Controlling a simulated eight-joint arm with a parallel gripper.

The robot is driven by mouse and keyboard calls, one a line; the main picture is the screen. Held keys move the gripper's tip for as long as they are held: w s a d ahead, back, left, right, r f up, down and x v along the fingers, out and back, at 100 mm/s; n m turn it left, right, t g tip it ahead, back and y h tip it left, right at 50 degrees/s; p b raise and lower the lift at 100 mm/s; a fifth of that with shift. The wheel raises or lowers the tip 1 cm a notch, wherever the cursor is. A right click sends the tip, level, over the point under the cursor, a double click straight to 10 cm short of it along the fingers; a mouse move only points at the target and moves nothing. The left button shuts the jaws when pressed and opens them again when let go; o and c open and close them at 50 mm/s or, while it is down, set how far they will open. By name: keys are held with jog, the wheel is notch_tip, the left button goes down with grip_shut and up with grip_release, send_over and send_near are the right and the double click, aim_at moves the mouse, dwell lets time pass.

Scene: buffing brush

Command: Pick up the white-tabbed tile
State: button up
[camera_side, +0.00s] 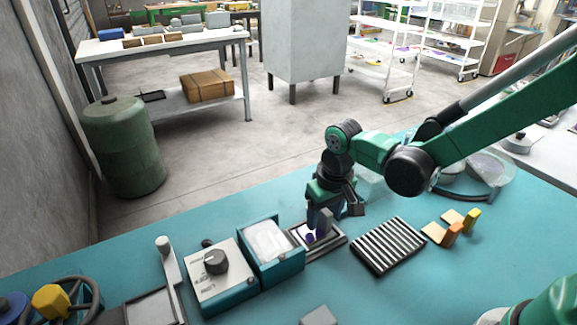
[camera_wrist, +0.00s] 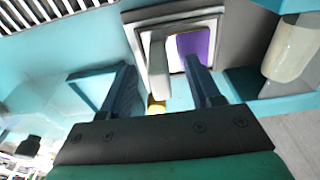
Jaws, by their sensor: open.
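My gripper (camera_side: 334,208) is over the small dark-framed tray (camera_side: 330,248) in the side view, pointing down. In the wrist view its two dark fingers (camera_wrist: 159,68) are apart. A pale grey-white upright tab (camera_wrist: 158,60) shows between them, with a visible gap on each side. Next to the tab, a white and purple tile face (camera_wrist: 195,45) shows inside the tray's frame (camera_wrist: 150,14). In the side view the purple part (camera_side: 309,238) shows below the gripper, and the fingers partly hide the tile. I cannot tell the exact height of the fingertips along the tab.
Left of the tray stand a teal box with a whitish top (camera_side: 268,240) and a knob box (camera_side: 222,278). A ribbed black rack (camera_side: 388,246) lies to the right. Beyond it are tiles with orange (camera_side: 453,233) and yellow (camera_side: 472,217) tabs. A grey block (camera_side: 319,316) is at the front.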

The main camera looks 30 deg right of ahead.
jog(key=shift+f, duration=0.25)
grip_shut()
